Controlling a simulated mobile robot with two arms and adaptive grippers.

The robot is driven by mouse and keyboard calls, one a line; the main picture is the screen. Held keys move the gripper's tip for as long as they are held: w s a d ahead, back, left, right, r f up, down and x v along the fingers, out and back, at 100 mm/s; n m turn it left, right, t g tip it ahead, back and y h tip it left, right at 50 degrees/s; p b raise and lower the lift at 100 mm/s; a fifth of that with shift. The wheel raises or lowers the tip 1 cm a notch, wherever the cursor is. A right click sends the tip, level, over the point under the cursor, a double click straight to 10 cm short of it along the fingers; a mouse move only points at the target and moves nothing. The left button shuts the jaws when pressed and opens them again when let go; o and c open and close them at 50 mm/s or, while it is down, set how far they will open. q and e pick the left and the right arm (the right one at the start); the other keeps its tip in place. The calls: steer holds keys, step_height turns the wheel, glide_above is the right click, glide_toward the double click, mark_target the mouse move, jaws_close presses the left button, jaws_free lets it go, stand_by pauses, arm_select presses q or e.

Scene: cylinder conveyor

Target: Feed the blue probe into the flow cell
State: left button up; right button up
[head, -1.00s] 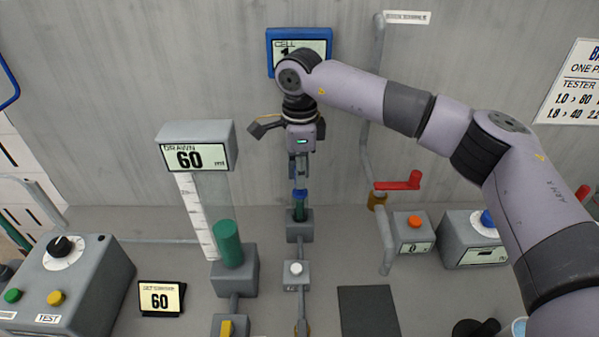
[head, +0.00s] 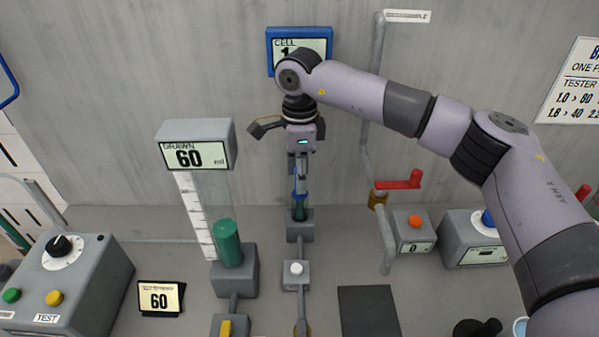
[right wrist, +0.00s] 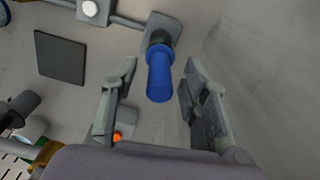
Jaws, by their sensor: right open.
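The blue probe (head: 299,199) stands upright with its lower end in the dark green tube of the flow cell (head: 300,231), a grey block on the bench below the CELL display (head: 315,46). In the right wrist view the blue probe (right wrist: 160,77) rises from the flow cell block (right wrist: 170,25). My right gripper (head: 299,180) hangs over the cell, pointing down. In the right wrist view my right gripper (right wrist: 160,66) is open, its fingers on either side of the probe with gaps showing. How deep the probe sits is hidden. My left gripper is out of view.
A green cylinder (head: 229,243) stands left under the DRAWN display (head: 195,145) reading 60. A white button box (head: 296,274) sits in front of the cell. A pipe with a red lever (head: 400,180) and an orange button box (head: 414,232) stand right. A dark mat (head: 369,312) lies clear.

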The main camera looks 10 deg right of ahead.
step_height(320, 180, up, 12)
stand_by(0.6)
steer(key=shift+f, duration=0.1)
